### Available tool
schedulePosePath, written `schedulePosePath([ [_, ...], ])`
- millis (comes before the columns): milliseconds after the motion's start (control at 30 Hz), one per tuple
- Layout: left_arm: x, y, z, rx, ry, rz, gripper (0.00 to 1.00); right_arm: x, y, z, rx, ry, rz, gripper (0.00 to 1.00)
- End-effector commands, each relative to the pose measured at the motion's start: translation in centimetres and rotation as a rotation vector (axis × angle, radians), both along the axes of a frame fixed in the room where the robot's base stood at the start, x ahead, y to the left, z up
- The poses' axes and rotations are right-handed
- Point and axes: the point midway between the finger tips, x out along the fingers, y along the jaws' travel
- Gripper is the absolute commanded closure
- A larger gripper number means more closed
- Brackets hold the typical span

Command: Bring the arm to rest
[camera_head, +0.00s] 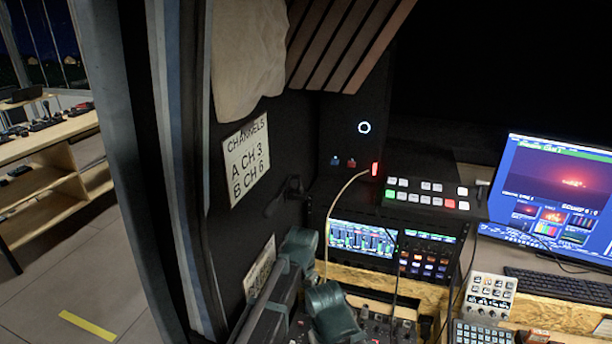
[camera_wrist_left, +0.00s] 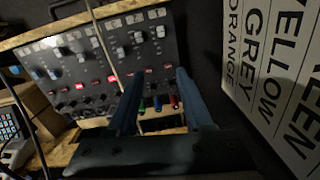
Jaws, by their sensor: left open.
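My left gripper (camera_head: 325,286) is low in the middle of the head view, its two dark teal fingers spread apart. In the left wrist view the same gripper (camera_wrist_left: 158,78) shows its fingers open with nothing between them. Beyond them is a black control panel (camera_wrist_left: 90,65) with rows of knobs and a few lit red buttons. I cannot tell how near the fingertips are to it. My right gripper is in neither view.
A yellowish cable (camera_head: 330,205) hangs close to the left gripper. A button switcher (camera_head: 425,195), a rack with lit screens (camera_head: 362,238) and a monitor (camera_head: 555,190) stand to the right. A colour-name sign (camera_wrist_left: 275,70) is at the wrist view's right. Open floor (camera_head: 60,275) lies at far left.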

Motion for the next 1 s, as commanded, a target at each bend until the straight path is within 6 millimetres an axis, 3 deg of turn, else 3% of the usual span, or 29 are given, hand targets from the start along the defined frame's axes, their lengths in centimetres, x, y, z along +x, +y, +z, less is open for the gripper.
schedulePosePath([
  [33,-5.0,1.1,0.0,0.013,0.003,0.013,0.49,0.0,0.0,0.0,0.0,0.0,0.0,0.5],
  [100,-8.9,2.1,0.0,0.032,0.006,0.036,0.49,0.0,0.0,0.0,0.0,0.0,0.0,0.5],
  [200,-13.4,3.2,0.1,0.053,0.008,0.065,0.49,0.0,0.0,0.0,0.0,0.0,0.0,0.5],
  [300,-16.3,4.1,0.1,0.07,0.011,0.086,0.49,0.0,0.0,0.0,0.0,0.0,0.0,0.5],
  [433,-18.0,4.6,0.1,0.08,0.011,0.1,0.49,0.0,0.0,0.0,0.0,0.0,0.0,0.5],
  [1000,-17.5,4.3,0.2,0.07,0.004,0.1,0.49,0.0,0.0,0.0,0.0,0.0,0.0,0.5],
])
